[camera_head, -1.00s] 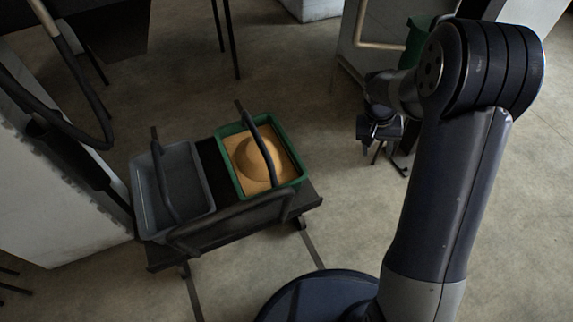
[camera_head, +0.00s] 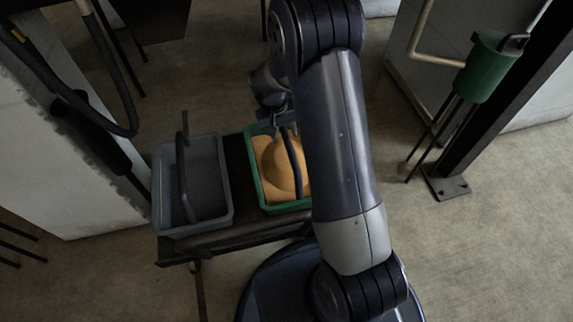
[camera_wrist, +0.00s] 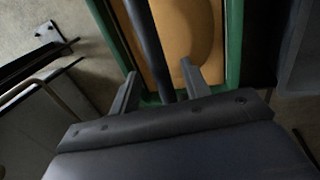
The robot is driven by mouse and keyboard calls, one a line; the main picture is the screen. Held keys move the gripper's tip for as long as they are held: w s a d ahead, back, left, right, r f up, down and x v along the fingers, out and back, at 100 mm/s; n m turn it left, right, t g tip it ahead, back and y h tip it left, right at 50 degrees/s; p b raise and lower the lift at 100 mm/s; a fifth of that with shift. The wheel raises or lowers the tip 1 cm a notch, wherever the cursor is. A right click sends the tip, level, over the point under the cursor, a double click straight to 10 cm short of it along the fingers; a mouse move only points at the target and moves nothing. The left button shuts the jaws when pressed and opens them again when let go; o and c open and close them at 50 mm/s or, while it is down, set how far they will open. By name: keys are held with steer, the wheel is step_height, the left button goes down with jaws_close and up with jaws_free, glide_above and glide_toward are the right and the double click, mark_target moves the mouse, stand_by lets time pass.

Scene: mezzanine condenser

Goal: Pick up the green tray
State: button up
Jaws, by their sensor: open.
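The green tray (camera_head: 286,207) stands on a dark cart, with a tan domed item (camera_head: 280,172) in it and a dark arched handle (camera_head: 294,165) over it. My arm covers its right side in the head view. My gripper (camera_head: 278,122) is over the tray's far end, partly hidden by my arm. In the wrist view, my gripper (camera_wrist: 159,68) is open, and the handle (camera_wrist: 148,40) runs between its two fingers. The tray's green rim (camera_wrist: 234,40) shows at the right. I cannot tell whether the fingers touch the handle.
A grey tray (camera_head: 195,226) with its own dark handle stands left of the green one on the cart (camera_head: 237,165). A white cabinet with a dark hose (camera_head: 95,115) is at the left. A green canister (camera_head: 490,70) on thin legs stands by a post at the right.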

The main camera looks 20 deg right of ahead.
mark_target(286, 137)
steer(key=f, duration=0.2)
steer(key=d+f+b, duration=0.1)
steer(key=f, duration=0.1)
jaws_close()
stand_by(0.4)
stand_by(0.9)
steer(key=shift+w+r, duration=0.1)
steer(key=shift+r, duration=0.1)
